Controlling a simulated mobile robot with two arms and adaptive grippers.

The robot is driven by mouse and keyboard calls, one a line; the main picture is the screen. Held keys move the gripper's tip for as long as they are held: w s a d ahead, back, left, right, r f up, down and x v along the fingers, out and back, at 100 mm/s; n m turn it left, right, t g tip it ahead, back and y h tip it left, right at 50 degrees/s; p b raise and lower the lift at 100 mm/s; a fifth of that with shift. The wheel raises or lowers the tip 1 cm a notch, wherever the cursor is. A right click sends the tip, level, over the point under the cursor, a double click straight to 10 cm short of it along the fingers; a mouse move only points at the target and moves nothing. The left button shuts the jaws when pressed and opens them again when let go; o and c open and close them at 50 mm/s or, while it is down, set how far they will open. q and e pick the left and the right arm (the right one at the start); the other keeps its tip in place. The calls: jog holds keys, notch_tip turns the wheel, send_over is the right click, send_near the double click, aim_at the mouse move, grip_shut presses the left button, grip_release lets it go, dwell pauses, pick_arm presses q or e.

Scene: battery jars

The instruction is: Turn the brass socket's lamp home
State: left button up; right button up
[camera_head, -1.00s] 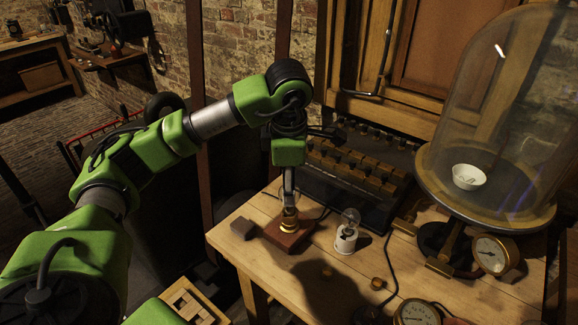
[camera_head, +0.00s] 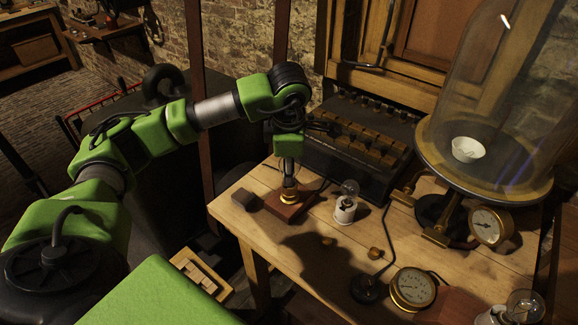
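The brass socket (camera_head: 289,197) stands on a reddish wooden block on the bench. My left gripper (camera_head: 289,183) points straight down right above it, close to or touching its top. The fingers are seen edge-on, so their opening does not show. A lamp between them is mostly hidden, and I cannot tell how it sits in the socket. My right gripper is not in view.
A white socket with a clear bulb (camera_head: 345,203) stands just right of the block. A small dark block (camera_head: 244,199) is at its left. A glass bell jar (camera_head: 495,100), gauges (camera_head: 413,288) and another bulb (camera_head: 525,306) are further right.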

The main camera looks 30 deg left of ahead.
pick_arm(q)
jog(key=shift+f+m+b, duration=0.15)
jog(key=shift+m+b, duration=0.3)
jog(key=shift+m, duration=0.15)
jog(key=shift+m+h+b, duration=0.3)
jog(key=shift+m+b, duration=0.1)
jog(key=shift+m, duration=0.6)
jog(key=shift+w+m+b, duration=0.1)
jog(key=shift+m+b, duration=0.3)
jog(key=shift+m, duration=0.6)
jog(key=shift+m+h, duration=0.4)
jog(key=shift+m, duration=0.2)
jog(key=shift+m+b, duration=0.4)
jog(key=shift+m, duration=0.6)
jog(key=m+h, duration=0.1)
jog(key=m, duration=0.3)
jog(key=shift+m+b, duration=0.3)
